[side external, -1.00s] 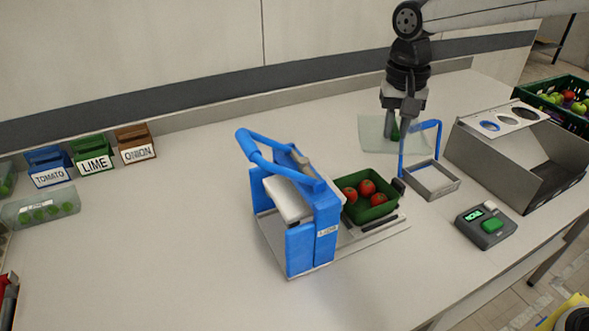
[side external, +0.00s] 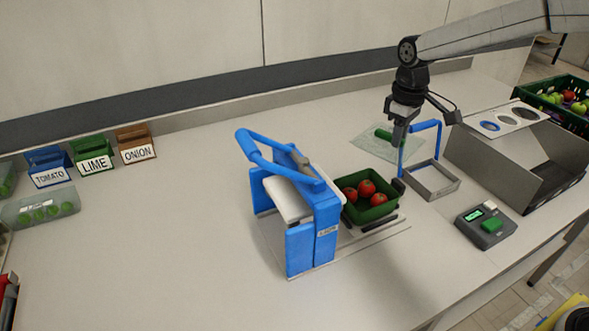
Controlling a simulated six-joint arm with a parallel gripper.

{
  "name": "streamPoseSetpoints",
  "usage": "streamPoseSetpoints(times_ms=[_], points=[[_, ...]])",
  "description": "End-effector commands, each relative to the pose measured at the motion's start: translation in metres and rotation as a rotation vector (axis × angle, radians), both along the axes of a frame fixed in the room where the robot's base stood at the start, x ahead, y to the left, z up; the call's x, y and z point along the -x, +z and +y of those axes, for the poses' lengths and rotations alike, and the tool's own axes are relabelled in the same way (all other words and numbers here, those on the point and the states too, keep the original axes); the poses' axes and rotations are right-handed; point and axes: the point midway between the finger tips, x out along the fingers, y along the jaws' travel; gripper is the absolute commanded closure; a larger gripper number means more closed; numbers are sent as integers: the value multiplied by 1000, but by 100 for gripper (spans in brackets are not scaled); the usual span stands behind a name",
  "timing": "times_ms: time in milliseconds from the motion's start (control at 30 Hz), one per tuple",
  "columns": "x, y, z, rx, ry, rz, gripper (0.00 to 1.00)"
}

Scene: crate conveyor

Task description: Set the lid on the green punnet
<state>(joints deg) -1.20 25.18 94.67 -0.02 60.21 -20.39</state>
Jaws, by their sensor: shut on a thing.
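The green punnet (side external: 384,211) stands open on the plate beside the blue press, with several red tomatoes (side external: 367,188) in it. The lid (side external: 373,147) is a clear, thin sheet with a green grip (side external: 383,133) on top. It is behind the punnet, near the blue hoop. My gripper (side external: 396,138) is shut on the lid at its green grip; the finger in front partly hides the contact. I cannot tell exactly how high the lid is above the table.
The blue press (side external: 327,219) stands left of the punnet. A grey frame with a blue hoop (side external: 438,142), a scale with a green button (side external: 487,226) and a metal chute (side external: 500,160) stand to the right.

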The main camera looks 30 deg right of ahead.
Motion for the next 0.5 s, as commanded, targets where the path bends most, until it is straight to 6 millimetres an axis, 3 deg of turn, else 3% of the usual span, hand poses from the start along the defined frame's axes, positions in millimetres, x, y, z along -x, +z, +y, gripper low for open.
streamPoseSetpoints(times_ms=[500], points=[[-15,-26,10,-1,591,0,100]])
